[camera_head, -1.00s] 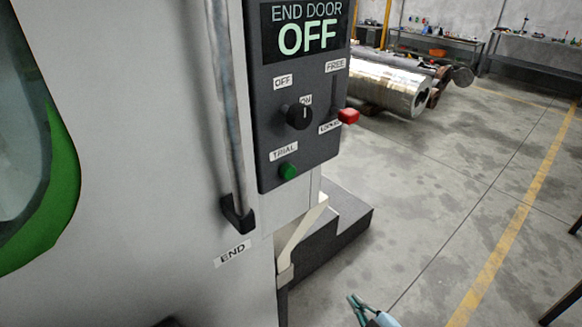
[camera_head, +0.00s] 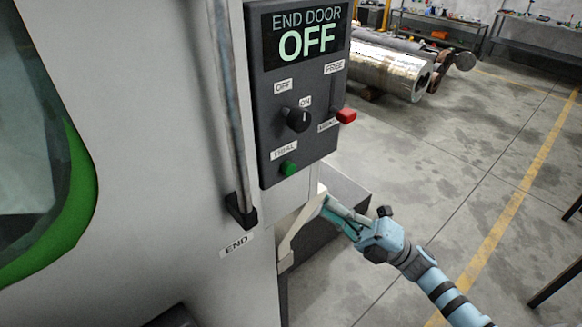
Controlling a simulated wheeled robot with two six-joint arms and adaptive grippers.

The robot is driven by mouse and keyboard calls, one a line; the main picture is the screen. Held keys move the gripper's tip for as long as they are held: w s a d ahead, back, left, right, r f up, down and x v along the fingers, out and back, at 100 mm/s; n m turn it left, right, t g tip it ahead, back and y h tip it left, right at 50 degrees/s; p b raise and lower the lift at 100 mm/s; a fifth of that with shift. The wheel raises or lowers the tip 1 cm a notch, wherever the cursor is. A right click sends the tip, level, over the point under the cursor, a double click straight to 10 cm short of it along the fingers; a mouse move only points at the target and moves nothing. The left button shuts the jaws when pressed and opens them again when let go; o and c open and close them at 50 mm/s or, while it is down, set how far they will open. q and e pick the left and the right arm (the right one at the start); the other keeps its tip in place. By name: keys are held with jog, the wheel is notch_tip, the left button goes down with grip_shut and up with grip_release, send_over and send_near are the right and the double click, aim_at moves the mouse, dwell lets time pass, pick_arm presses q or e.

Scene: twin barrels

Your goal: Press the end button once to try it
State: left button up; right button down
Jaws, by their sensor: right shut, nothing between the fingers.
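The green button (camera_head: 288,168) under the TRIAL label sits at the bottom of the dark control panel (camera_head: 269,130). The panel's display (camera_head: 305,35) reads "END DOOR OFF". My right gripper (camera_head: 328,206) is shut and empty. In the picture it is below and to the right of the green button, clear of it, in front of the dark block beside the machine. Its arm comes in from the lower right. My left gripper is not in view.
A black knob (camera_head: 298,120) sits between the OFF and ON labels. A red handle (camera_head: 346,115) is at the low end of its slot. A vertical bar handle (camera_head: 228,110) stands left of the panel. Open floor (camera_head: 430,170) lies to the right, with metal cylinders (camera_head: 390,75) behind.

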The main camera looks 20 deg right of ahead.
aim_at(288, 169)
jog(key=shift+w+f, duration=0.1)
jog(key=w+a+b, duration=0.2)
jog(key=w+b, duration=0.2)
jog(key=w, duration=0.4)
jog(key=shift+w+a, duration=0.15)
jog(key=shift+a, duration=0.25)
dwell(1.2)
jog(key=shift+w+a+b, duration=0.15)
jog(key=shift+w+b, duration=0.2)
